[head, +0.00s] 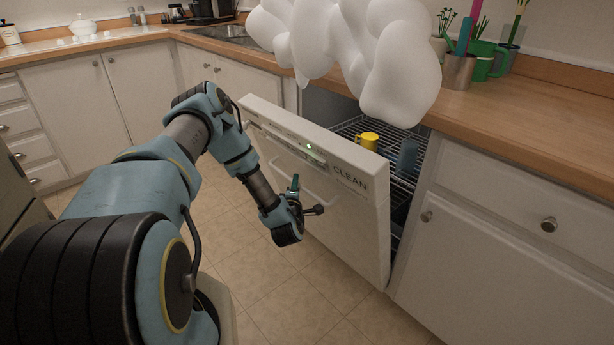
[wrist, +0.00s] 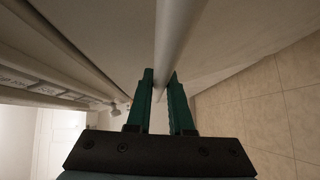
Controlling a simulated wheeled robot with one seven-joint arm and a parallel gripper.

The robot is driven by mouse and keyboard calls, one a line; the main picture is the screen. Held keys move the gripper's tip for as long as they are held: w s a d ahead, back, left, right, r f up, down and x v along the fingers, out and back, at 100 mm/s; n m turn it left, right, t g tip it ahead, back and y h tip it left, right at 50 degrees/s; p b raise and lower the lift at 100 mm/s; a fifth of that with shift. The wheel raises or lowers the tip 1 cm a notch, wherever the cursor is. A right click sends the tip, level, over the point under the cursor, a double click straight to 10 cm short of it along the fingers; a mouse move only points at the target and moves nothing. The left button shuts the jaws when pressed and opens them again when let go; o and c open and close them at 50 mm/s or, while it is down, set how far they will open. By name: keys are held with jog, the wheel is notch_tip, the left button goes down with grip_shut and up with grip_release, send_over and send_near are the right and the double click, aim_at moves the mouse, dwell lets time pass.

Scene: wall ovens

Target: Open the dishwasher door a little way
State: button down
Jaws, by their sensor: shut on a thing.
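The white dishwasher door (head: 345,222) is tilted out from the counter front, partly open, with "CLEAN" written on its top strip and a small green light lit. My gripper (head: 308,207) is at the front of the door. In the wrist view, the dark green fingers of my gripper (wrist: 160,88) are on either side of the pale bar handle (wrist: 179,35) and shut on it. Behind the door, the dishwasher's wire rack (head: 407,142) shows, with a yellow cup (head: 367,140) and a blue-grey item (head: 406,157).
A white steam-like cloud (head: 330,40) hangs above the opening and hides part of the counter. The wooden counter (head: 520,125) runs above white cabinets (head: 500,255). The tiled floor (head: 265,285) in front of the door is clear.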

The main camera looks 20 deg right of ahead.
jog(key=shift+s+a+f, duration=0.2)
jog(key=shift+a+f, duration=0.05)
jog(key=shift+f, duration=0.05)
jog(key=c, duration=0.8)
grip_release()
jog(key=shift+w+d+r, duration=0.1)
jog(key=b+v, duration=0.1)
jog(key=v, duration=1)
jog(key=shift+w, duration=0.15)
